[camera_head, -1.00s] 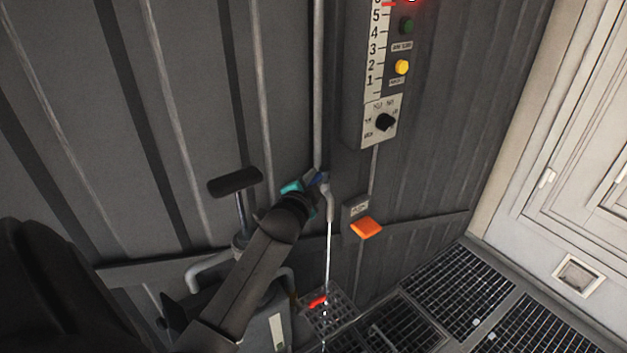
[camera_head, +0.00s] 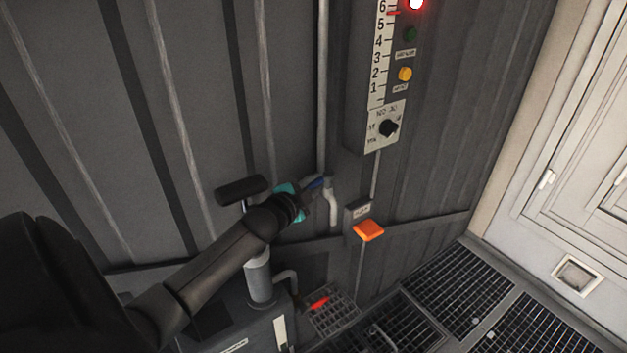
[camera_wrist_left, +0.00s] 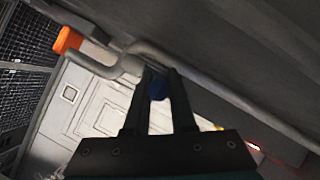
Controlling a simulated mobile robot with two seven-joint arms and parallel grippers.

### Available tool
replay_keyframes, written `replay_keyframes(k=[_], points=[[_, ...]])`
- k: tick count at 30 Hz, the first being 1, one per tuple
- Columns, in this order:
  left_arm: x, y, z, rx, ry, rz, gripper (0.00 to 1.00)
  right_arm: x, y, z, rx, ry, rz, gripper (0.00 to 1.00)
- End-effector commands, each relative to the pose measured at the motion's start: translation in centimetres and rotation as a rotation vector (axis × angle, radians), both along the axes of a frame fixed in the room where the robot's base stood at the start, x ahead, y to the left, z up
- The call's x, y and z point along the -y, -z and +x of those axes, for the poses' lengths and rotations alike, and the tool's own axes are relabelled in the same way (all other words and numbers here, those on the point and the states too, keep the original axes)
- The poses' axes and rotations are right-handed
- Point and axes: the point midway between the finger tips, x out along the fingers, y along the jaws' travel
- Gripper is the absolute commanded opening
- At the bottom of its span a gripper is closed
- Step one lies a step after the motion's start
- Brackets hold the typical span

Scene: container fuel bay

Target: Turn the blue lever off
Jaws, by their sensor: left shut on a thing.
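The blue lever (camera_head: 317,183) sits at the bend of a grey pipe spout (camera_head: 332,208) on the dark ribbed wall. My left gripper (camera_head: 304,196), with teal parts, is at the lever, and my arm reaches it from the lower left. In the left wrist view the blue lever (camera_wrist_left: 157,88) shows between the two dark fingers of my left gripper (camera_wrist_left: 159,72), which are shut on it. The fingers and wrist hide part of the lever. No stream shows below the spout. My right gripper is not in view.
An orange box (camera_head: 368,230) is right of the spout. Above is a gauge panel (camera_head: 383,75) with a lit red lamp. A black-handled pump (camera_head: 240,190) stands left of my wrist. A red object (camera_head: 319,304) lies on the floor grate below. A pale door is at right.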

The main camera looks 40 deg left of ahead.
Motion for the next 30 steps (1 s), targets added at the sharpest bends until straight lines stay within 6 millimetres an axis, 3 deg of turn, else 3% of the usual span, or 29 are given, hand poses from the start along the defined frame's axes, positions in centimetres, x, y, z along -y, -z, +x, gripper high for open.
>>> replay_keyframes(k=[14, 15, 22, 30], points=[[0.06, -0.07, -0.02, 0.003, 0.036, -0.005, 0.0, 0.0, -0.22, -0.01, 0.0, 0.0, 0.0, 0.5], [0.06, -0.08, -0.02, 0.003, 0.035, -0.005, 0.24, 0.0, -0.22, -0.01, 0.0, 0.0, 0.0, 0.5], [0.01, -0.05, -0.04, 0.002, 0.033, -0.004, 0.5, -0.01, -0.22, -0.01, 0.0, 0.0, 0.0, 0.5], [-0.03, -0.02, -0.05, 0.001, 0.033, -0.003, 0.53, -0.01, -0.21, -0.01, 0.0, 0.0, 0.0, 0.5]])
